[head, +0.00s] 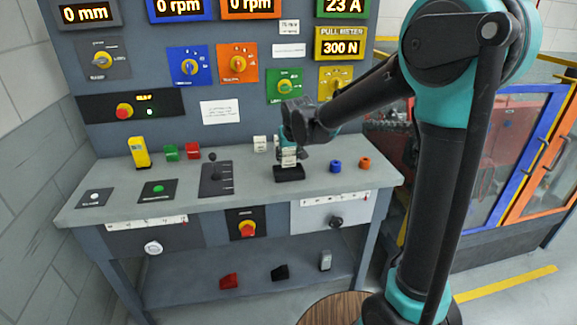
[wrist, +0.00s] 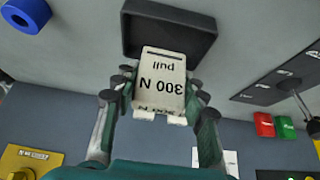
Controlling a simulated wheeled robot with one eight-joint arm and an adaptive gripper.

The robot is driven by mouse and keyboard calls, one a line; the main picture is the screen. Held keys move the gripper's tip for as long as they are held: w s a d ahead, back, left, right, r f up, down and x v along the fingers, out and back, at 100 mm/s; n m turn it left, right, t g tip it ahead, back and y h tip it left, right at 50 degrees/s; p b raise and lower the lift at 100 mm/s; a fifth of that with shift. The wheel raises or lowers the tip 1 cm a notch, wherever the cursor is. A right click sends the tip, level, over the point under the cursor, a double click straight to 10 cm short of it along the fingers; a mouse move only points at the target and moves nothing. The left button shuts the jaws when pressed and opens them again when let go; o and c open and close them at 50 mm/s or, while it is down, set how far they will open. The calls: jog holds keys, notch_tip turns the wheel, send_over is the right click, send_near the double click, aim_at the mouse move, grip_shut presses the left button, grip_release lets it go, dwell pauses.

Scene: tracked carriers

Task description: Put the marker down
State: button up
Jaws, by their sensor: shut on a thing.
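The marker (wrist: 163,80) is a small white block printed "300 N pull", upside down in the wrist view. My gripper (wrist: 158,96) is shut on it, with a finger on each side. In the head view the marker (head: 289,157) is upright below my gripper (head: 289,147), directly over a black tray (head: 289,174) on the bench. In the wrist view the marker's far end overlaps the black tray (wrist: 170,18). I cannot tell whether its lower end touches the tray floor, as that contact is hidden.
A blue ring (head: 336,166) and an orange ring (head: 365,162) lie right of the tray. A black lever plate (head: 216,180) is to the left, with red (head: 193,151) and green (head: 171,153) blocks behind it. Another white block (head: 260,143) stands near the back panel. Bare bench lies in front.

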aim_at(289, 162)
jog(key=shift+f, duration=1.85)
jog(key=shift+f, duration=0.1)
jog(key=o, duration=1.2)
jog(key=shift+c, duration=0.2)
jog(key=v, duration=1.2)
jog(key=s+d+f+m, duration=0.1)
jog(key=s+d+f, duration=0.2)
jog(key=d, duration=0.2)
jog(key=s+d+f+h, duration=0.1)
jog(key=s+d+f, duration=0.2)
jog(key=d, duration=0.3)
jog(key=s+d+f+m, duration=0.1)
jog(key=s+d+f, duration=0.15)
jog(key=d, duration=0.25)
jog(key=s+d+f, duration=0.4)
jog(key=s, duration=0.2)
jog(key=s+d+f+m+g, duration=0.1)
jog(key=s+d+f, duration=0.3)
jog(key=s, duration=0.3)
jog(key=shift+d+f+g+h, duration=0.25)
jog(key=shift+f+g+h, duration=0.05)
jog(key=shift+f, duration=0.05)
